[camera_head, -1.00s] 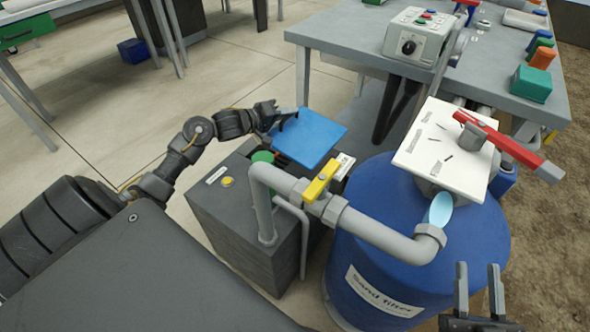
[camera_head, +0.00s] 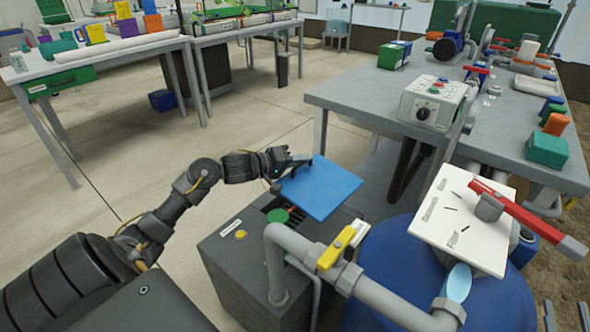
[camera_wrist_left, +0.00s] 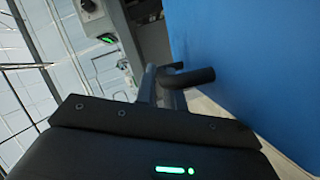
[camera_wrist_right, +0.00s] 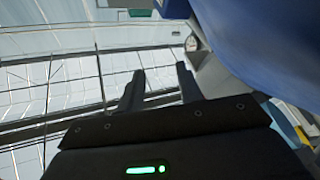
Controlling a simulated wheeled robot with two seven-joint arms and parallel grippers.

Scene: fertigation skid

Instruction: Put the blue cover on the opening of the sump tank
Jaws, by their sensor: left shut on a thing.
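The blue cover (camera_head: 320,190) is a flat square plate, held up over the far right side of the sump tank. My left gripper (camera_head: 288,164) is shut on the cover's black handle. In the left wrist view, my left gripper's fingers (camera_wrist_left: 163,88) grip the dark handle (camera_wrist_left: 190,77) beside the blue plate (camera_wrist_left: 255,65). The sump tank (camera_head: 245,275) is a dark grey box. Its dark opening (camera_head: 262,201) shows partly, with the cover hiding the rest. My right gripper (camera_head: 567,318) is open and empty at the bottom right; its fingers also show in the right wrist view (camera_wrist_right: 158,88).
A grey pipe (camera_head: 385,298) with a yellow valve handle (camera_head: 336,248) runs at the tank's near right. A blue filter drum (camera_head: 375,245) with a white panel (camera_head: 462,215) and red lever (camera_head: 530,215) stands right. A grey table (camera_head: 385,100) is behind. Floor left is clear.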

